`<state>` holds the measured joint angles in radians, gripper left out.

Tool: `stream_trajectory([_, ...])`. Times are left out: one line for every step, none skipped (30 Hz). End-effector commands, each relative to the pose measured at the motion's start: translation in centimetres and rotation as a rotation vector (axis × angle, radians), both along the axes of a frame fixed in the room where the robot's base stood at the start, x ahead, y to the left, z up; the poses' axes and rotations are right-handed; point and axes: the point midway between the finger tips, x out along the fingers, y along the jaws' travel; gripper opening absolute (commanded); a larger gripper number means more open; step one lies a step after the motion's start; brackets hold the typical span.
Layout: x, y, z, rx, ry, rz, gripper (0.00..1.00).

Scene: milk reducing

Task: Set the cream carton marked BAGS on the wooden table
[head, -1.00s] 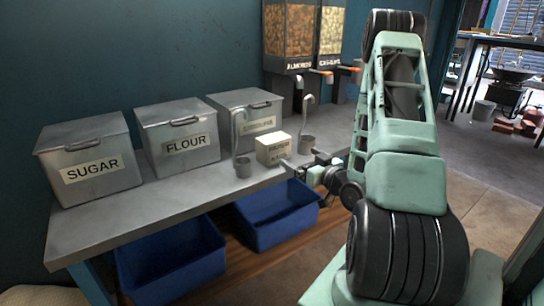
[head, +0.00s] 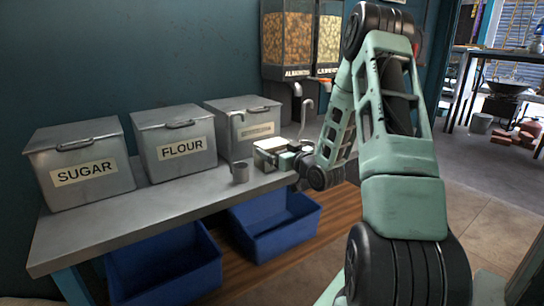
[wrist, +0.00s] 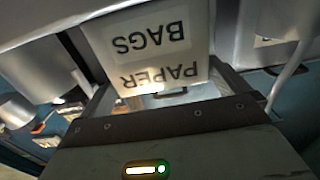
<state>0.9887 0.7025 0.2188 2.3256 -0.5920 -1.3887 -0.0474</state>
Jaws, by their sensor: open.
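The cream carton (head: 270,145) stands on the grey metal counter, in front of the rearmost metal bin. In the wrist view the carton (wrist: 150,45) shows its face marked PAPER BAGS upside down, close ahead. My gripper (head: 280,160) is at the carton's near side. In the wrist view its dark fingers spread to either side of the carton's lower part, and the jaws are open. I cannot tell whether a finger touches it. In the head view the gripper hides part of the carton's front. I cannot tell which surface is the wooden table.
Metal bins marked SUGAR (head: 82,170) and FLOUR (head: 177,147) line the counter (head: 130,220). Dispensers (head: 287,45) stand behind. Blue crates (head: 275,230) sit below. A table (head: 510,55) stands far right.

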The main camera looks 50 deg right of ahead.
Motion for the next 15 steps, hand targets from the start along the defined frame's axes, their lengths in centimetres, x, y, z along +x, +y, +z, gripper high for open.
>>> stream_trajectory([0.9,-0.2,0.0,-0.001,-0.002,0.0,1.0])
stream_trajectory([1.3,-0.3,0.1,-0.002,-0.003,0.0,1.0])
stream_trajectory([1.9,-0.4,0.1,-0.001,-0.002,0.0,1.0])
stream_trajectory([2.2,-0.5,0.1,-0.001,-0.002,0.001,1.0])
stream_trajectory([2.6,-0.6,0.1,-0.001,-0.002,0.0,1.0])
stream_trajectory([2.9,-0.7,0.1,0.0,-0.002,0.0,1.0])
stream_trajectory([3.1,-0.7,0.1,0.0,-0.001,-0.001,1.0])
stream_trajectory([3.2,-0.8,0.1,0.0,-0.001,-0.001,1.0])
stream_trajectory([3.3,-0.8,0.1,0.0,0.0,-0.001,1.0])
stream_trajectory([3.4,-0.8,0.1,0.0,0.0,-0.002,1.0])
stream_trajectory([3.4,-0.8,0.1,0.001,0.0,-0.002,1.0])
stream_trajectory([3.4,-0.8,0.1,0.001,0.0,-0.002,1.0])
stream_trajectory([3.3,-0.8,0.1,0.001,0.0,-0.002,1.0])
stream_trajectory([3.3,-0.8,0.1,0.001,0.0,-0.001,1.0])
stream_trajectory([3.3,-0.8,0.1,0.001,0.0,-0.001,1.0])
